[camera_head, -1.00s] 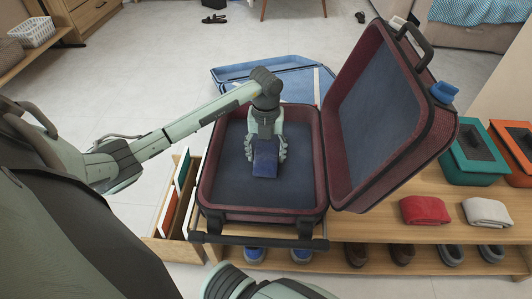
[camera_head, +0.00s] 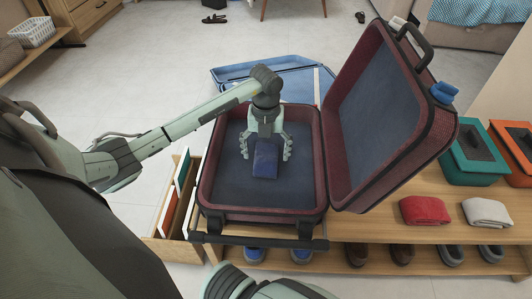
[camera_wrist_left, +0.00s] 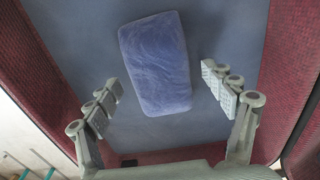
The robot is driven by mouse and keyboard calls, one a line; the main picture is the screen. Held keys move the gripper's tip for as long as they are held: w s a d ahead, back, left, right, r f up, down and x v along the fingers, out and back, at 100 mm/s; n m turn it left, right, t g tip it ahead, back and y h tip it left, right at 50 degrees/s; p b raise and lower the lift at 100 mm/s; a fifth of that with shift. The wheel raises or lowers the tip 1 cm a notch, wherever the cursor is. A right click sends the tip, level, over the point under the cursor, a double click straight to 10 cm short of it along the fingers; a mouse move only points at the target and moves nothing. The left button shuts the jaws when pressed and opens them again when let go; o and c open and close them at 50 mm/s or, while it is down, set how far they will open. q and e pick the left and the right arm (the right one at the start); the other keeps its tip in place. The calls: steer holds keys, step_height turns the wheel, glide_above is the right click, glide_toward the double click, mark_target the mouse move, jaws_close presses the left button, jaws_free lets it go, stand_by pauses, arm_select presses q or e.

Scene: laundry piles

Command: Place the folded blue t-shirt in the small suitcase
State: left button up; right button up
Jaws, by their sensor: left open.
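The folded blue t-shirt (camera_head: 265,160) lies flat on the floor of the small suitcase (camera_head: 206,181), which is open and dark red with a dark blue lining. My left gripper (camera_head: 266,152) is inside the suitcase, just above the shirt. In the left wrist view the shirt (camera_wrist_left: 155,63) lies on the lining, and the gripper's fingers (camera_wrist_left: 163,90) are spread wide, one on each side, apart from it. Only part of my right arm shows at the bottom of the head view; its gripper is out of view.
The suitcase lid (camera_head: 383,115) stands up on the right. A larger blue suitcase (camera_head: 233,73) lies open on the floor behind. A red folded cloth (camera_head: 425,210), a white one (camera_head: 486,212) and a teal box (camera_head: 472,152) sit on the wooden bench at right.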

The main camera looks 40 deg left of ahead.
mark_target(266, 152)
arm_select(q)
step_height(266, 152, up, 12)
steer(key=shift+f+p, duration=0.25)
steer(key=shift+p, duration=0.15)
arm_select(e)
steer(key=s+d+g, duration=0.1)
steer(key=s+d+f, duration=0.1)
steer(key=s, duration=0.1)
steer(key=s+d+g+h, duration=0.1)
steer(key=shift+s+d+f+m+g, duration=0.1)
steer(key=shift+s+f+m+g, duration=0.1)
steer(key=shift+f+m+g, duration=0.1)
stand_by(0.5)
